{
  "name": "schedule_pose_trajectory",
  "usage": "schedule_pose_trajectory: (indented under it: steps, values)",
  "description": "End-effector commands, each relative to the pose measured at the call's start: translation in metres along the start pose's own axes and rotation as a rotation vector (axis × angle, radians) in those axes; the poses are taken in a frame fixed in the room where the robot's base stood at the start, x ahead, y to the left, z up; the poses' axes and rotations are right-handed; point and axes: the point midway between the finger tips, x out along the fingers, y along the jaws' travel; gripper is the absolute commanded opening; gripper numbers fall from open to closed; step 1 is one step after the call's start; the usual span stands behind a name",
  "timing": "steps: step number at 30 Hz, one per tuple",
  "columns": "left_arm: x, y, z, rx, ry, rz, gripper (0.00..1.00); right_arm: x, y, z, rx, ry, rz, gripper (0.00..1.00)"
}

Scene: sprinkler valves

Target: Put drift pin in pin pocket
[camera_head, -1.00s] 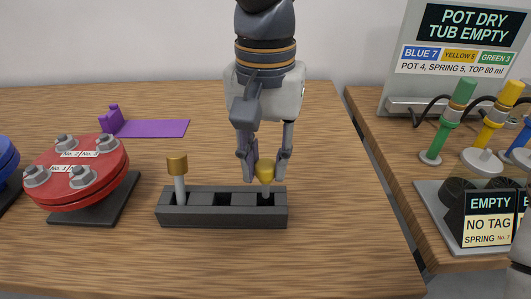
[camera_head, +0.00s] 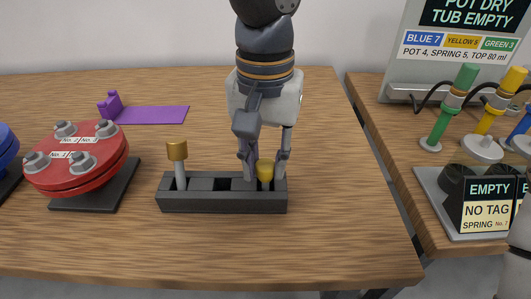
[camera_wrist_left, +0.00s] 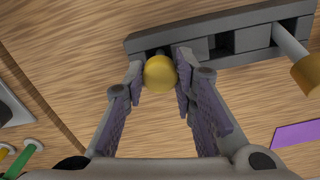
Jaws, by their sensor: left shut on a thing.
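A pin with a yellow rounded head (camera_head: 265,172) sits at the right-hand pocket of a dark grey block (camera_head: 222,202). I take it for the drift pin. My left gripper (camera_head: 265,175) comes down from above and is shut on it. In the left wrist view the yellow head (camera_wrist_left: 160,73) lies between the two fingers, over the block's end pocket. A second pin with a brass cylindrical head (camera_head: 177,151) stands upright in the left-hand pocket. The middle pocket (camera_wrist_left: 221,42) looks empty. My right gripper is not in view.
A red flange with bolts (camera_head: 77,164) stands left of the block. A purple holder with a flat strip (camera_head: 150,115) lies behind. On the right table are green and yellow probes (camera_head: 487,112) and a black "EMPTY" stand (camera_head: 470,205). The wood in front of the block is clear.

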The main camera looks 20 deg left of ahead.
Motion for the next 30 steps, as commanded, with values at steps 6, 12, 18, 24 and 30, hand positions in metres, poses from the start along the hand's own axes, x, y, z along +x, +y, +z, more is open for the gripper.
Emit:
schedule_pose_trajectory:
  steps: [6, 12, 18, 24, 30]
  values:
    - [0.0062, -0.0001, 0.0002, 0.000, 0.000, 0.000, 0.00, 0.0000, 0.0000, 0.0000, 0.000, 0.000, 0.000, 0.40]
    - [0.0062, 0.0000, 0.0001, 0.000, 0.000, 0.000, 0.48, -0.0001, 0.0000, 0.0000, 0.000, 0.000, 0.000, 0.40]
    - [0.0062, 0.0000, 0.0001, 0.000, 0.000, 0.000, 0.48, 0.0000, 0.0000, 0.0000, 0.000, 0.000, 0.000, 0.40]
    - [0.0062, 0.0000, 0.0001, 0.000, 0.000, 0.000, 0.48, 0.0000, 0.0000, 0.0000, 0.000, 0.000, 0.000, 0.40]
    - [0.0060, 0.0000, 0.0000, 0.000, 0.000, 0.000, 0.48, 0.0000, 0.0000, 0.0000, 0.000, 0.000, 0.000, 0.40]
